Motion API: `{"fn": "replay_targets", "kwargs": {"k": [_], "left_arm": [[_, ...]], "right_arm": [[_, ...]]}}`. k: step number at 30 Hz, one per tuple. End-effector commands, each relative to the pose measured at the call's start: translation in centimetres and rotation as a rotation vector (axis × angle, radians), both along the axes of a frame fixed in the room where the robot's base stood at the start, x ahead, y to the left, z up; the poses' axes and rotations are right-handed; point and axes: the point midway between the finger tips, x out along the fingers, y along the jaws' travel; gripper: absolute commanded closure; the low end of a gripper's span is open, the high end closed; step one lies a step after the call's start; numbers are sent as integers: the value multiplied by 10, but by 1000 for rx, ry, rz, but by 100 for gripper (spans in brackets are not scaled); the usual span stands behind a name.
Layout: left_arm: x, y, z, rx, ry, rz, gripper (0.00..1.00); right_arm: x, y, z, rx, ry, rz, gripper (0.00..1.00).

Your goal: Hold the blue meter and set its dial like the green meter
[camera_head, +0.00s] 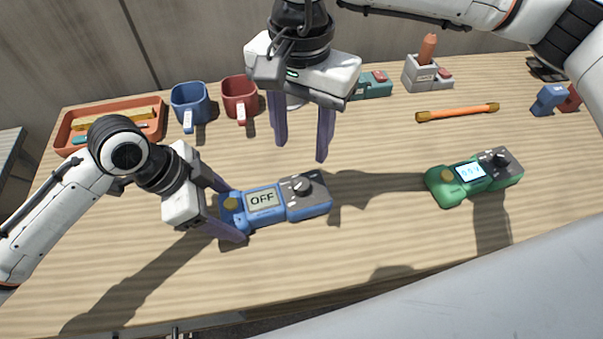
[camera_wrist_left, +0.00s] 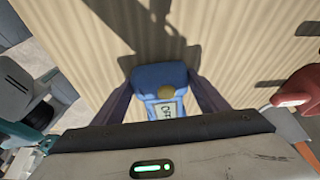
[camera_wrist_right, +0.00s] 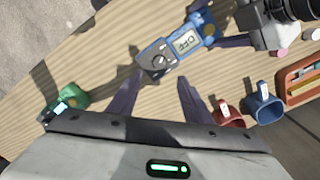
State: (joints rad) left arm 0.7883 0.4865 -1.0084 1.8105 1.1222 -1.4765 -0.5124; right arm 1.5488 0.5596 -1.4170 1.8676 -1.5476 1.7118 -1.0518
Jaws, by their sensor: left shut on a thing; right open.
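The blue meter (camera_head: 266,218) lies on the table with its screen reading OFF and a black dial (camera_head: 302,187) at its right end. My left gripper (camera_head: 235,210) is shut on the blue meter's left end, fingers on both sides; this also shows in the left wrist view (camera_wrist_left: 160,85). The green meter (camera_head: 447,193) lies to the right, its screen lit with small digits and its own dial (camera_head: 499,160) at the right end. My right gripper (camera_head: 300,150) is open and empty above the table, behind the blue meter's dial. In the right wrist view the blue meter (camera_wrist_right: 183,44) is ahead of its fingers.
A blue mug (camera_head: 190,104), a red mug (camera_head: 240,98) and an orange tray (camera_head: 70,133) stand at the back left. An orange rod (camera_head: 458,112), a grey holder (camera_head: 420,75) and a teal device (camera_head: 375,86) lie at the back. The table's front is clear.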

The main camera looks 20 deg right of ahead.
Motion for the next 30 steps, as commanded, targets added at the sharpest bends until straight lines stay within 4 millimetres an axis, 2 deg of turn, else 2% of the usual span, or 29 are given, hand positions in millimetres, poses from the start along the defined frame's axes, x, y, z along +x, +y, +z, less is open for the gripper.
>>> {"fn": "replay_targets", "kwargs": {"k": [9,15,21,29,30], "left_arm": [[1,0,1,-1,-2,1,70],[1,0,1,-2,-2,1,70],[1,0,1,-2,-2,1,70],[1,0,1,-2,-2,1,70],[1,0,1,-2,-2,1,70]], "right_arm": [[-1,-1,-64,-1,5,-3,55],[-1,-1,-94,-1,4,-5,55],[0,-1,-106,-1,1,-5,55],[0,0,-106,-1,1,-4,55],[0,0,-106,-1,1,-4,62]]}}
